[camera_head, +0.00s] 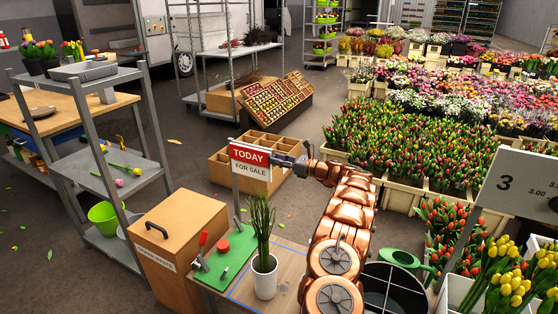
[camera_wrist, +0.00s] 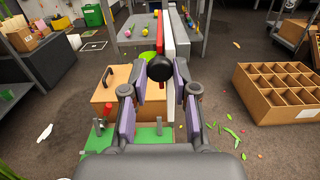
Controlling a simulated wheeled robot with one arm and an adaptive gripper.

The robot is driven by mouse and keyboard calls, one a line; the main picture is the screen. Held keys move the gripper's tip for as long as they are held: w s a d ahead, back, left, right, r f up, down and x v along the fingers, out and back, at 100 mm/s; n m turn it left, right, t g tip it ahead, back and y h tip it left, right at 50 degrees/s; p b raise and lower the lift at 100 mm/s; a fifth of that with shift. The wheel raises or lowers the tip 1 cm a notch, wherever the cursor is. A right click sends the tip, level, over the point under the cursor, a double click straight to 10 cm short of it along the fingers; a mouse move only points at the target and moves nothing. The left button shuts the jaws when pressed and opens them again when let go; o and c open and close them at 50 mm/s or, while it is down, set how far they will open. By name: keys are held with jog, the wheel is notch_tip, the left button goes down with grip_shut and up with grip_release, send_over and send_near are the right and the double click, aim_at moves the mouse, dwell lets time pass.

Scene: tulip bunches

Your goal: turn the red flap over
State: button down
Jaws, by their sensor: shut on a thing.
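The red flap (camera_head: 249,155) reads "TODAY" and sits above a white panel (camera_head: 251,172) reading "FOR SALE", on a grey post (camera_head: 236,195). In the wrist view I see the red flap edge-on (camera_wrist: 160,22), beside the white board edge (camera_wrist: 169,40). A round black knob (camera_wrist: 161,68) stands at the flap's near edge. My gripper (camera_head: 299,164) reaches the sign's right side from the right. In the wrist view my gripper (camera_wrist: 162,74) has its fingertips closed around the knob. The fingers and knob hide part of the flap's edge.
Below the sign are a green board (camera_head: 225,261) with a red-handled clamp, a white pot (camera_head: 264,277) with green stems, and a wooden box (camera_head: 178,240). An empty compartment crate (camera_head: 222,168) stands on the floor behind. Tulip crates (camera_head: 403,193) fill the right.

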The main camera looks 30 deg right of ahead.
jog(key=c, duration=0.9)
grip_release()
jog(key=v, duration=1.2)
